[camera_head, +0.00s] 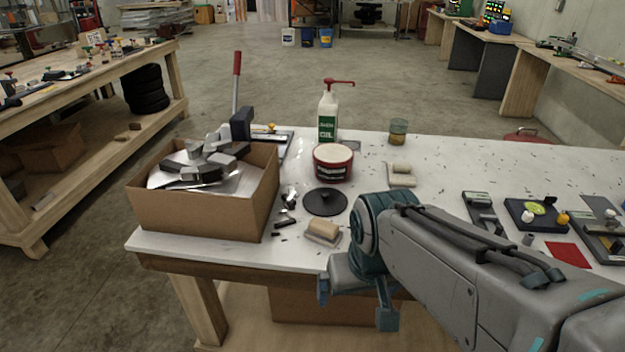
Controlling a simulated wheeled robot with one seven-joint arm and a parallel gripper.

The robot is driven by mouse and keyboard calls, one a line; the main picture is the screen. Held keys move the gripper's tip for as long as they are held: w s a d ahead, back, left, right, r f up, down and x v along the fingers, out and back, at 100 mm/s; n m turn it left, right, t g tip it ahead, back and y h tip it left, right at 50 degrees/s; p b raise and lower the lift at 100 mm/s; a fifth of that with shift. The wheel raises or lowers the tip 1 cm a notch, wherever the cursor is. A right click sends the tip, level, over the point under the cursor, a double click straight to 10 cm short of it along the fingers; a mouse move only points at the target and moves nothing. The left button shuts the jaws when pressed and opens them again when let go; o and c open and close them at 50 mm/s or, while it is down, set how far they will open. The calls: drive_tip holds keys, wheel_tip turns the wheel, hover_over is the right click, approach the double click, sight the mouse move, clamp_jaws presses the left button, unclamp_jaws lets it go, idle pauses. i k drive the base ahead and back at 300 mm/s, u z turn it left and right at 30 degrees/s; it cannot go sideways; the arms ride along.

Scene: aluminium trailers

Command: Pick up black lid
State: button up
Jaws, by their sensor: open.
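The black lid (325,202) is a flat dark disc with a small raised knob. It lies on the white tabletop, in front of the red tub and right of the cardboard box. My gripper (355,304) is at the table's front edge, nearer to me than the lid and slightly to its right. Its two teal fingers are spread apart and I see nothing between them. The lid is apart from the gripper and in clear view.
An open cardboard box (197,213) of metal scraps stands left of the lid. A red tub (333,174) and a pump bottle (328,118) stand behind it. Small dark pieces (284,222) lie between box and lid.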

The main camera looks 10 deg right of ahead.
sight(322, 201)
drive_tip(key=k, duration=0.5)
drive_tip(key=u, duration=1.55)
drive_tip(key=i, duration=1.25)
drive_tip(key=z, duration=2.2)
drive_tip(key=i, duration=0.45)
drive_tip(key=u, duration=0.05)
